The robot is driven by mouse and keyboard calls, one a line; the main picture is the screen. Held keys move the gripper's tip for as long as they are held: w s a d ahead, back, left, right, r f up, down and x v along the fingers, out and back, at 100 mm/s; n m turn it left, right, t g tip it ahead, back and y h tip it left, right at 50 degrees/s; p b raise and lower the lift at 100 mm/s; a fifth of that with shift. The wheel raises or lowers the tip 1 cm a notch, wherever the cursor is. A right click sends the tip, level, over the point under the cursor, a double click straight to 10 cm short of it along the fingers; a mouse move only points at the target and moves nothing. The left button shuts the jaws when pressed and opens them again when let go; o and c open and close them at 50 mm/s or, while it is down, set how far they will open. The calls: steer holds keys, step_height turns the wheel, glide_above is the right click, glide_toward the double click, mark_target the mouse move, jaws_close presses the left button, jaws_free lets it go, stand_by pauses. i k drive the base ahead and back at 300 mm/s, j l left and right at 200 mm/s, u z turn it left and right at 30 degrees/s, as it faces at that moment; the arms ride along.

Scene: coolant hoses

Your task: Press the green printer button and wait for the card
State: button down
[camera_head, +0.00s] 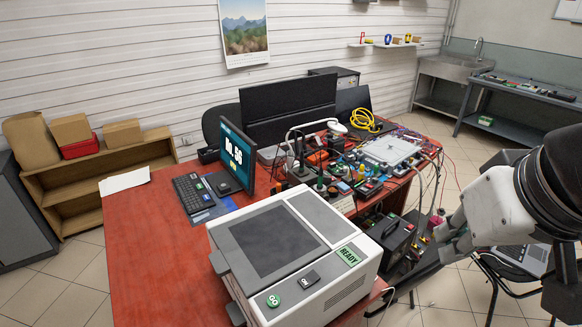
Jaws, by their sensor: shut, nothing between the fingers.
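The printer (345,285) is a grey-white box with a dark glass top, standing on the near end of the red desk. Its round green GO button (273,300) is on the front left of its top face. A green READY display (348,256) is lit at the right, and a dark ON switch (308,279) lies between them. No card shows. My gripper (398,285) reaches in from the right, its dark fingers shut and empty, beside the printer's right side in the picture. It is well apart from the green button.
A monitor (236,158) and a keyboard (192,192) stand behind the printer. Cluttered electronics and cables (345,165) fill the desk's right part. The desk's left part (150,250) is clear. A chair (520,255) stands on the right.

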mark_target(274, 301)
steer(key=u, duration=0.8)
steer(key=k+j+z, duration=0.15)
steer(key=k+j, duration=0.05)
steer(key=j, duration=0.05)
